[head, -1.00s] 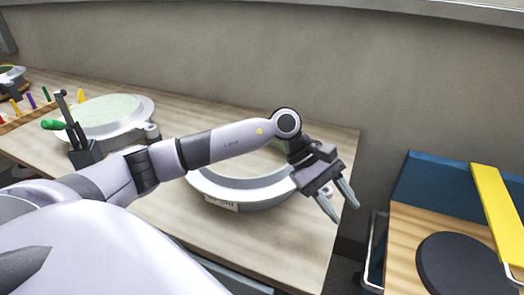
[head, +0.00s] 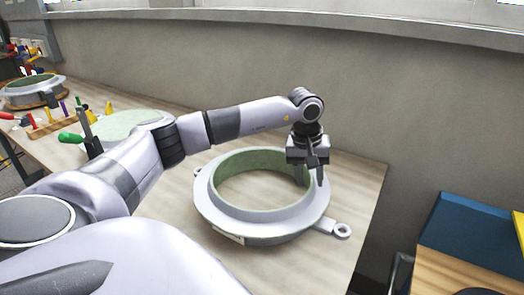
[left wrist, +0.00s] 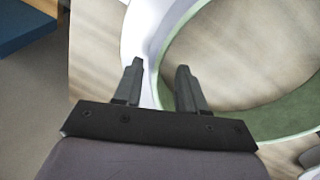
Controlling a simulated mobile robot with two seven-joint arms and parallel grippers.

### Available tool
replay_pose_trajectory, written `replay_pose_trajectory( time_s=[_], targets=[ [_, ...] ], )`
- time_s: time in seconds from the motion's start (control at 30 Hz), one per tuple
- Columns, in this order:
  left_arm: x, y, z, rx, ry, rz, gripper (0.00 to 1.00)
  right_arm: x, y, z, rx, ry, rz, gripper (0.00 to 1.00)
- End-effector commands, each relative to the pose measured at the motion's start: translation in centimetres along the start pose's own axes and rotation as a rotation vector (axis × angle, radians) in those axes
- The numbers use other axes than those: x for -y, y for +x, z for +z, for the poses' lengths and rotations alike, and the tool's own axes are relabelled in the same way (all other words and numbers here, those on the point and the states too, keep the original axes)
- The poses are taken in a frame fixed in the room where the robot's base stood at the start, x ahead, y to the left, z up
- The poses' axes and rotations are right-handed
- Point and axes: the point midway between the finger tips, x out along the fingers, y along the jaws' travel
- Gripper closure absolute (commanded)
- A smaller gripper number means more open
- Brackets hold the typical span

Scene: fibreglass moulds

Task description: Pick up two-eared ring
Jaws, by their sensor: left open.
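The two-eared ring (head: 215,212) lies flat on the wooden table in the head view, pale grey outside and green inside. One ear with a hole (head: 342,230) sticks out at its lower right. My left gripper (head: 309,184) points down over the ring's right side, open and empty. In the left wrist view the open left gripper (left wrist: 160,66) has the ring's wall (left wrist: 158,88) running between its fingers, one over the outer flange and one on the inner side. I cannot tell how deep the fingertips are. My right gripper is not in view.
A round mould with a green-handled clamp (head: 72,138) stands left of the ring, partly behind my arm. A rack of coloured tools (head: 55,125) and another mould (head: 34,90) are farther left. A blue unit (head: 465,235) stands right, past the table edge.

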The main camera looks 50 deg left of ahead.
Motion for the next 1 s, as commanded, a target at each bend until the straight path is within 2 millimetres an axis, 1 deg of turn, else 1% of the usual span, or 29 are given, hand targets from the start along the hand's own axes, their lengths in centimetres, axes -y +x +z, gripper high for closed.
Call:
replay_pose_trajectory(
  time_s=[0.03, 0.1, 0.3, 0.33, 0.37, 0.4, 0.43, 0.47, 1.0],
  targets=[
    [0.03, 0.52, 0.06, 0.002, 0.000, -0.002, 0.59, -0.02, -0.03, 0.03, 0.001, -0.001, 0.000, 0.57],
    [0.03, 0.86, 0.04, 0.001, 0.000, -0.001, 0.59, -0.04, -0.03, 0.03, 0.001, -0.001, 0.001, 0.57],
    [0.00, 0.92, 0.03, 0.001, 0.000, 0.001, 0.59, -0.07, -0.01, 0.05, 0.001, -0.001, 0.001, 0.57],
    [0.00, 0.92, 0.03, 0.001, 0.000, 0.001, 0.63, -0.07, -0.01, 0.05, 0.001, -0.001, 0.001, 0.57],
    [0.00, 0.91, 0.03, 0.001, 0.000, 0.001, 0.72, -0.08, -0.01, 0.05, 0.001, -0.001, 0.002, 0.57],
    [0.00, 0.90, 0.03, 0.001, 0.000, 0.001, 0.85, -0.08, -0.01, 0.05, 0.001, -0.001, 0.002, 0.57],
    [0.00, 0.90, 0.03, 0.001, 0.000, 0.001, 0.95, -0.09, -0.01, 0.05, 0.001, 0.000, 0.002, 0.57],
    [-0.01, 0.90, 0.03, 0.001, 0.000, 0.001, 1.00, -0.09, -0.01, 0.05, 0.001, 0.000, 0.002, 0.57],
    [0.02, 0.84, 0.03, 0.001, -0.001, 0.000, 1.00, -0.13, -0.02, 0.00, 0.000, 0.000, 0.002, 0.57]
  ],
)
